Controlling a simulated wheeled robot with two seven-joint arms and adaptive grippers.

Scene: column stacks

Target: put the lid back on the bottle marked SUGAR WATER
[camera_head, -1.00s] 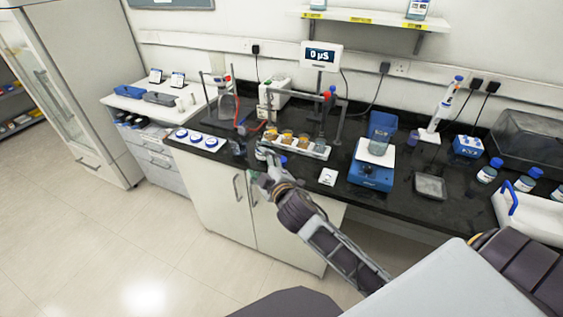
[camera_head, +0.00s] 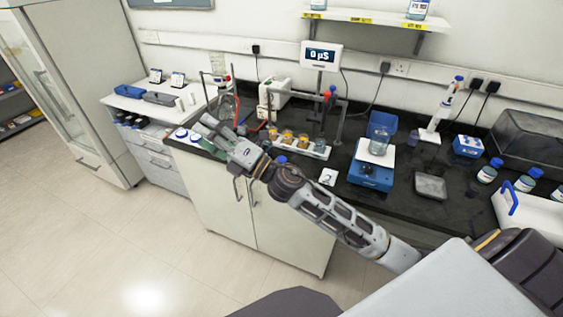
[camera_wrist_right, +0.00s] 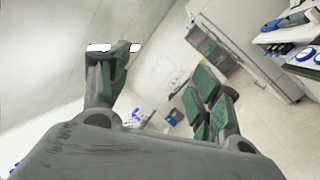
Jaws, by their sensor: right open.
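No SUGAR WATER label is readable in these views. A small blue lid (camera_head: 281,159) lies on the black counter near its front edge, just right of my right gripper's wrist. A clear vessel stood left of that lid; my gripper now covers that spot. My right gripper (camera_head: 207,132) reaches in from the right over the counter's front left edge, fingers apart and empty. In the wrist view its two green-padded fingers (camera_wrist_right: 160,80) are spread wide with nothing between them. My left gripper does not show.
A rack of amber-filled vessels (camera_head: 303,138) stands behind the gripper. A blue balance (camera_head: 371,176) bears a beaker. Blue-capped bottles (camera_head: 489,171) stand at the right. The floor at left is clear.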

